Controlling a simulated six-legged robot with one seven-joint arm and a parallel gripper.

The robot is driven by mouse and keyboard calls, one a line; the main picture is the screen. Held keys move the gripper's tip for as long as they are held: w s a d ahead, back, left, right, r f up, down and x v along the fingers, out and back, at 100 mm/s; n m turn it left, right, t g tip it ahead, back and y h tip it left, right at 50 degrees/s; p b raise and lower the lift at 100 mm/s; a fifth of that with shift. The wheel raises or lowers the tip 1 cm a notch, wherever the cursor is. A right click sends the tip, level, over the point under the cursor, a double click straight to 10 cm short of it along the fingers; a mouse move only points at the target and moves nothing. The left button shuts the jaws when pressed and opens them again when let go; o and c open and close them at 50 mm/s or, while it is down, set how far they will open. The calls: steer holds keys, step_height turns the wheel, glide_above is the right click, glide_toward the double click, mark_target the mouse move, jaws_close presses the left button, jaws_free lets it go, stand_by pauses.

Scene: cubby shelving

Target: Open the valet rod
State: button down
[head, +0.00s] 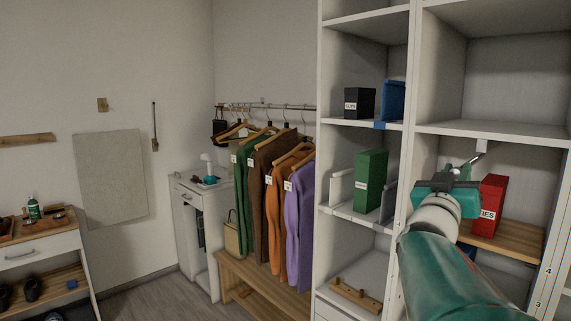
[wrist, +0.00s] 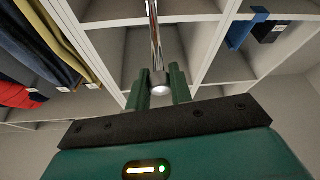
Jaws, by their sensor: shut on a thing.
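The valet rod is a thin chrome rod. In the head view the rod (head: 477,158) hangs under a shelf on the right, below a small white mount (head: 482,146). In the wrist view the rod (wrist: 155,40) runs from the top edge down to a pale round end knob (wrist: 160,90). My gripper (head: 462,171) reaches up to the rod from below, in front of the right cubby. In the wrist view the two green fingers of my gripper (wrist: 160,82) stand on either side of the knob end, shut on it. The exact finger contact is partly hidden.
A red binder (head: 490,205) stands on a wooden shelf (head: 500,238) right beside my gripper. A white upright (head: 408,130) divides the cubbies to its left. A green binder (head: 371,180) stands in the left cubby. Clothes (head: 285,190) hang on a rail further left.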

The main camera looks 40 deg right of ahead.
steer(key=shift+v, duration=0.8)
steer(key=shift+r, duration=0.15)
steer(key=c, duration=1.3)
jaws_free()
steer(key=shift+o, duration=0.2)
steer(key=shift+a, duration=0.1)
steer(key=shift+r, duration=0.1)
